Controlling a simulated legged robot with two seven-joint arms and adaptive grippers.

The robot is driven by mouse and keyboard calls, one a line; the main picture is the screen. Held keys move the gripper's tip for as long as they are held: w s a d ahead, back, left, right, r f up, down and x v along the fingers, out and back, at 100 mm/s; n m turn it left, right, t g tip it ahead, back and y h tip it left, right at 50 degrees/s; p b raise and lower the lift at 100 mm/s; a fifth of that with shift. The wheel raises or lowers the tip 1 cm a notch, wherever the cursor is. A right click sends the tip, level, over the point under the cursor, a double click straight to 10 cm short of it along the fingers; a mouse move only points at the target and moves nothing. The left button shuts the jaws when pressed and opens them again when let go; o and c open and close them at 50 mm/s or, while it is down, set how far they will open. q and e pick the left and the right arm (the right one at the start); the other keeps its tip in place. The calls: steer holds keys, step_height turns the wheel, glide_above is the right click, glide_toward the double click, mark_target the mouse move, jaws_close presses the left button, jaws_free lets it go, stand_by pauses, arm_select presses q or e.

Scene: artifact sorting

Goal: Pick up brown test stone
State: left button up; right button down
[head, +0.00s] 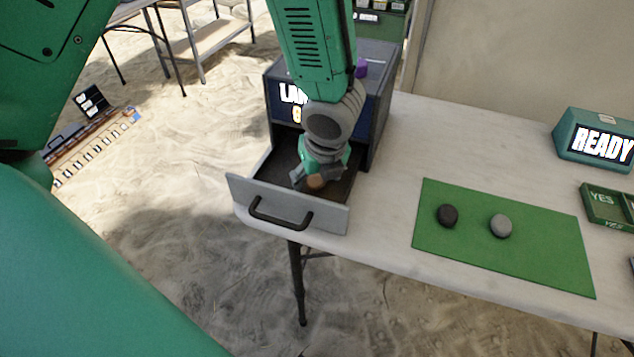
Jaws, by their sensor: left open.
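The brown test stone (317,182) is in the open drawer (290,204) of a dark cabinet. My left gripper (312,186) reaches down into the drawer from above, with its fingers at the stone. The gripper is open and partly hides the stone. I cannot tell whether the fingers touch it. My right gripper is not in view.
A green mat (510,262) on the white table (400,150) holds a dark stone (447,215) and a grey stone (500,226). A READY display (590,140) and a green YES tray (606,206) stand at the right. The drawer front juts past the table edge.

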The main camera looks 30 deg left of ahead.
arm_select(q)
steer(key=c, duration=1.3)
steer(key=shift+r, duration=0.15)
